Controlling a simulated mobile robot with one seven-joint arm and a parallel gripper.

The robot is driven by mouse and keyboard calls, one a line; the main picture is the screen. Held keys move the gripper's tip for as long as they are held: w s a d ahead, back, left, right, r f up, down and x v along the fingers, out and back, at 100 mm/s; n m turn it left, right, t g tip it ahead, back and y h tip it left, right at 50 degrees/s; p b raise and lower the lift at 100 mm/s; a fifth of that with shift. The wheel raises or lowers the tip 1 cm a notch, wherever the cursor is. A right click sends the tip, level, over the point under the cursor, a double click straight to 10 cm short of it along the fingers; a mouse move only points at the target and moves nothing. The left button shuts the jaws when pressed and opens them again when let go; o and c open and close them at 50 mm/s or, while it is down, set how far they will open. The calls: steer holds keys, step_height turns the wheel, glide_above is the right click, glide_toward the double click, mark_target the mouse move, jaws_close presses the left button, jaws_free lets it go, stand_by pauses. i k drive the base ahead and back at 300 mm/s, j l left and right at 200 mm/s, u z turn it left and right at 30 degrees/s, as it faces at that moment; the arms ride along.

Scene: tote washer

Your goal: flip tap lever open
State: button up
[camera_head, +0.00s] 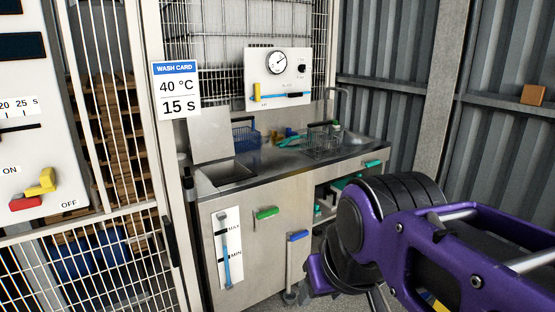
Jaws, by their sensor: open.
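No handle in the camera_head view is labelled as the tap lever, so I cannot tell which one it is. An upright yellow lever (257,92) sits at the left end of a blue bar on the white gauge panel (278,78) above the sink counter. A green handle (267,213) and a blue handle (299,236) are on the counter's front. A thin gooseneck spout (346,98) rises at the counter's right. My purple arm (440,240) fills the lower right, well in front of the counter. My gripper's fingers do not show.
The steel counter (225,172) has a sink basin, a wire basket (322,142) and a blue basket (245,137). A white mesh fence and a control box (25,120) with a yellow and red switch stand at left. A wash card (176,90) hangs beside the counter.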

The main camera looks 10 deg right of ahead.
mark_target(365, 164)
steer(key=z, duration=1)
steer(key=i, duration=0.6)
steer(key=i+l, duration=0.15)
steer(key=i, duration=0.4)
steer(key=i+u, duration=0.1)
steer(key=i, duration=0.5)
steer(key=i+l, duration=0.15)
steer(key=i, duration=0.4)
steer(key=i+l+u, duration=0.1)
steer(key=i, duration=0.5)
steer(key=i+l, duration=0.2)
steer(key=i, duration=0.35)
